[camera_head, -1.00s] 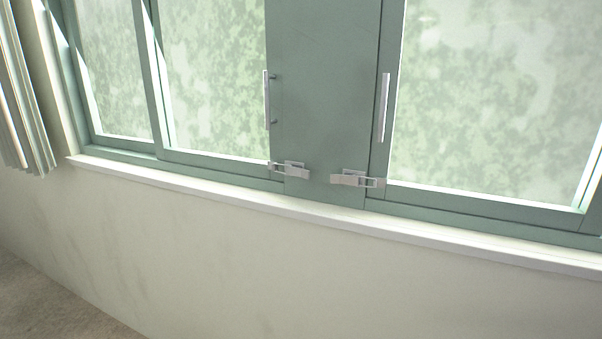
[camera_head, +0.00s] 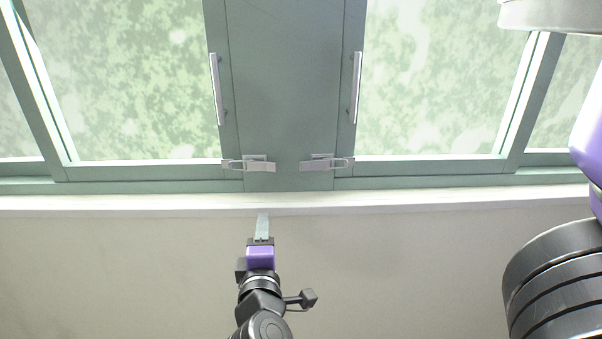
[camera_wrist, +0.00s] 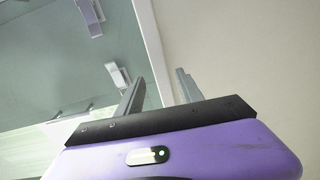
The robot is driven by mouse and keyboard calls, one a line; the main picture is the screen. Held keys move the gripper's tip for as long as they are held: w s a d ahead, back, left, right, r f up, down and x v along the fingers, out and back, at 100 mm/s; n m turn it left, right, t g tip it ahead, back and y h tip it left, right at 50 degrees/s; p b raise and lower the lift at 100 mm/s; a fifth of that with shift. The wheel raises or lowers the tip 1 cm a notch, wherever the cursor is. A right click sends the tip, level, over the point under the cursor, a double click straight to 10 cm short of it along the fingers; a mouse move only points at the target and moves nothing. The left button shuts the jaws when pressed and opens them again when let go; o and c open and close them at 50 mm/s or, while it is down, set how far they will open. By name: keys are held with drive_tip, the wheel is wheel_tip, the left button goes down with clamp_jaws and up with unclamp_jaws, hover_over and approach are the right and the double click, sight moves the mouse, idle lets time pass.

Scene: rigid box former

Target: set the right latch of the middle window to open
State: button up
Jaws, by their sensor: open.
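Two silver latches sit low on the green window frame in the head view, a left latch (camera_head: 258,163) and a right latch (camera_head: 318,163). Each has a body on the wide green centre panel (camera_head: 290,90) and a wire loop reaching to a small piece on the neighbouring sash. I cannot tell which of them belongs to the middle window. My gripper (camera_head: 262,222) is open and empty, below the left latch and apart from it, close to the sill. In the wrist view, the gripper fingers (camera_wrist: 160,90) are spread, with silver latch parts (camera_wrist: 118,75) beyond them to the left.
A white sill (camera_head: 420,199) runs below the latches. Vertical handles, one left (camera_head: 216,88) and one right (camera_head: 356,87), stand out from the sashes above. The pale wall (camera_head: 400,260) below is bare.

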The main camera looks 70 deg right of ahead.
sight(304, 167)
drive_tip(key=s+d+r+m+g+h, duration=0.1)
drive_tip(key=s+d+r+m+g, duration=0.1)
drive_tip(key=r+g, duration=0.25)
drive_tip(key=s+d+r+m+g+h, duration=0.1)
drive_tip(key=s+d+r+m+g, duration=0.15)
drive_tip(key=r, duration=0.25)
drive_tip(key=shift+w+d+r+p, duration=0.1)
drive_tip(key=shift+d+p, duration=0.4)
drive_tip(key=shift+d, duration=1.4)
drive_tip(key=shift+w+d+p, duration=0.1)
drive_tip(key=shift+d+p, duration=0.35)
drive_tip(key=shift+d, duration=1.45)
clamp_jaws()
